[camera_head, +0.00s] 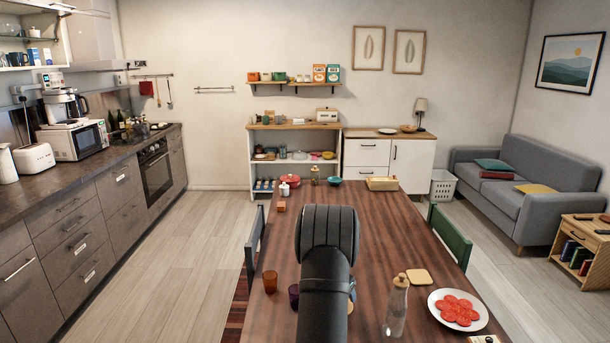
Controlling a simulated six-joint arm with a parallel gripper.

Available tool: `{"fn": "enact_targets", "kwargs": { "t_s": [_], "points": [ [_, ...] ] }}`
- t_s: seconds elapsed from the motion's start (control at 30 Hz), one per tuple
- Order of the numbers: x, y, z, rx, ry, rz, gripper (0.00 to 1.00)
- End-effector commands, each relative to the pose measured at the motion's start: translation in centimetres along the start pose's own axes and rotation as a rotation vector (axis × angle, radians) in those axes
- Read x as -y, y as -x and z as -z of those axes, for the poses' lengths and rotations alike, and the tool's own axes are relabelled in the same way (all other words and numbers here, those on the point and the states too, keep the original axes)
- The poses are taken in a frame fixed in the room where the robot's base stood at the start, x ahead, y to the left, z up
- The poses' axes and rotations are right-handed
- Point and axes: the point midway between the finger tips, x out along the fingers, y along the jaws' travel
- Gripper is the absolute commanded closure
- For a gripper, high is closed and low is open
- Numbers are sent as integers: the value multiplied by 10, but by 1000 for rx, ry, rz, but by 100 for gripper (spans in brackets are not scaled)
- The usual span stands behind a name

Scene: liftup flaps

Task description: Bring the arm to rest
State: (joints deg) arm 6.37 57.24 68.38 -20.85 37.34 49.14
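My black arm (325,290) rises from the bottom edge over the wooden dining table (395,240), a little right of the picture's middle. Its rounded upper part is folded upright and faces the camera. My gripper is hidden behind the arm or out of the picture, so its fingers do not show. I see nothing held. The arm covers the middle of the table and whatever lies behind it.
An amber cup (270,282) and a purple cup (293,296) stand left of the arm. Chairs (450,236) flank the table.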

Motion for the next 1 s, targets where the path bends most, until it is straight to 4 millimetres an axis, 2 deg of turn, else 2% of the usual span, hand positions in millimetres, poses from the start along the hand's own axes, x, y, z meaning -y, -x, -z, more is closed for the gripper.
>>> {"fn": "enact_targets", "kwargs": {
  "t_s": [0.13, 0.3, 0.5, 0.83, 1.0],
  "points": [
    [-1, -25, -2, 2, 1, -2, 30],
    [0, -2, 8, -2, 0, 1, 30],
    [0, 6, 10, 0, 1, -1, 30],
    [0, 5, 10, 1, 0, -1, 30],
    [0, -8, 4, 2, 0, -2, 30]
  ]
}}
